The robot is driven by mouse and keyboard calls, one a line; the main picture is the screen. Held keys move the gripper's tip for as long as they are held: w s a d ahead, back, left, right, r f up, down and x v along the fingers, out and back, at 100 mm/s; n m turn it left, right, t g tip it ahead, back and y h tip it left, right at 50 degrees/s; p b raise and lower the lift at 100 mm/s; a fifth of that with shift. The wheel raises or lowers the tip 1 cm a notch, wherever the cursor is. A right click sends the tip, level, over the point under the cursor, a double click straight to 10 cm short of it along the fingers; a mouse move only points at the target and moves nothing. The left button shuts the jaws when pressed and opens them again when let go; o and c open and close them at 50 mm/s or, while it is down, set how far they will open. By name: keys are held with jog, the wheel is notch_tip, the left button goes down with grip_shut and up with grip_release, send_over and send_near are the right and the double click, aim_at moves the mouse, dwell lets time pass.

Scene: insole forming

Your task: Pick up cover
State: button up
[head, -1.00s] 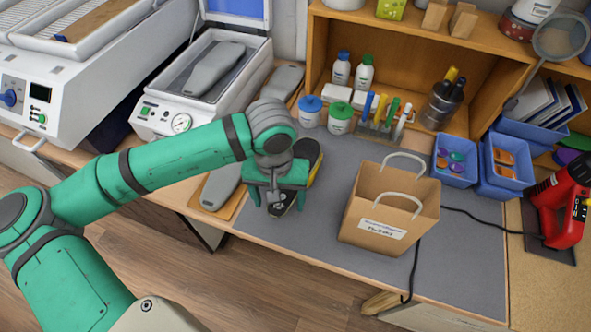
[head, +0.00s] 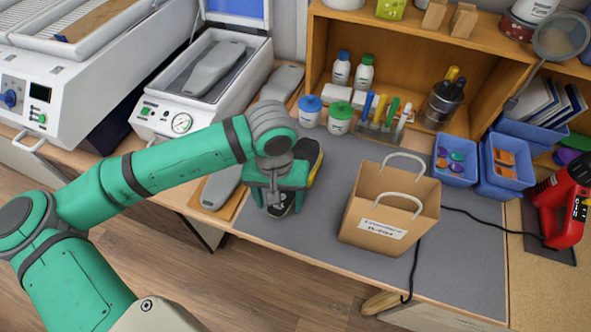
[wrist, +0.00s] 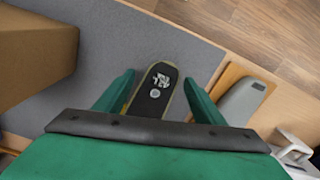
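The cover appears to be the long black insole-shaped piece with white print and a yellowish edge. In the wrist view the cover (wrist: 153,98) lies on the grey mat between my two fingers. In the head view its printed end (head: 281,211) shows below my gripper (head: 278,203), and a black and yellow part shows behind it. My gripper is open, with one finger on each side of the cover. In the wrist view a gap shows beside the fingers of my gripper (wrist: 159,78). The middle of the cover is hidden by my gripper in the head view.
A paper bag (head: 380,213) stands to the right on the grey mat (head: 320,250). A grey insole form (head: 220,186) lies on a wooden board to the left. A white press (head: 165,121) stands behind it. Bottles and pens stand at the back.

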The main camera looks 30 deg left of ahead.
jog(key=c, duration=0.8)
jog(key=shift+r, duration=0.15)
